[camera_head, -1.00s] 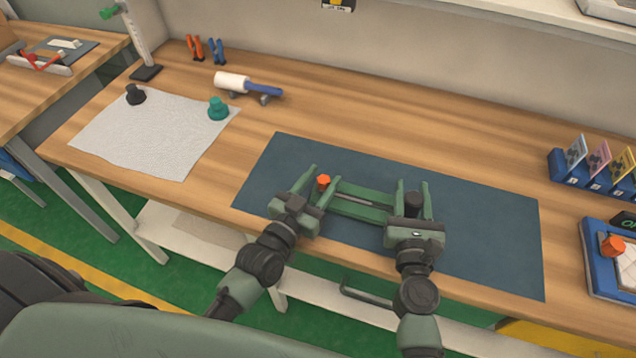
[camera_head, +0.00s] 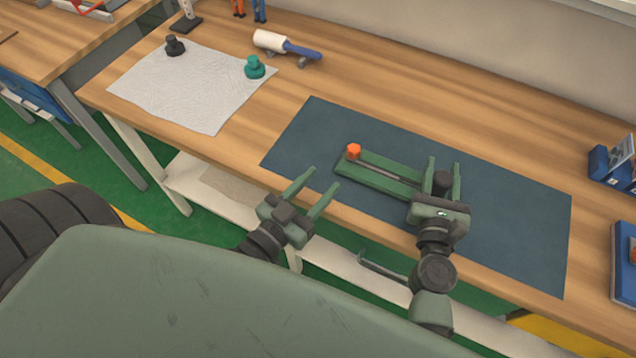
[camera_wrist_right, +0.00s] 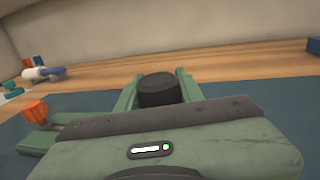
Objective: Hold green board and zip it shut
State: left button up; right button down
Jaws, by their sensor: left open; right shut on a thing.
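The green board (camera_head: 376,179) lies flat on the dark blue mat, with a grey strip running along its length. An orange knob (camera_head: 353,151) stands at its left end and also shows in the right wrist view (camera_wrist_right: 36,113). A black knob (camera_head: 441,181) is at its right end. My right gripper (camera_head: 443,172) is shut on the black knob, one finger on each side; the right wrist view shows the knob between the fingers (camera_wrist_right: 157,88). My left gripper (camera_head: 314,185) is open and empty, in front of the mat and apart from the board.
The dark mat (camera_head: 520,220) is bare right of the board. A white sheet (camera_head: 185,95) with black and teal knobs (camera_head: 254,67) lies at the left. A white roller with a blue handle (camera_head: 285,45) rests behind. Blue holders stand at the right edge.

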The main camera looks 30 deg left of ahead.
jog(key=c, duration=0.8)
grip_release()
jog(key=shift+c, duration=0.2)
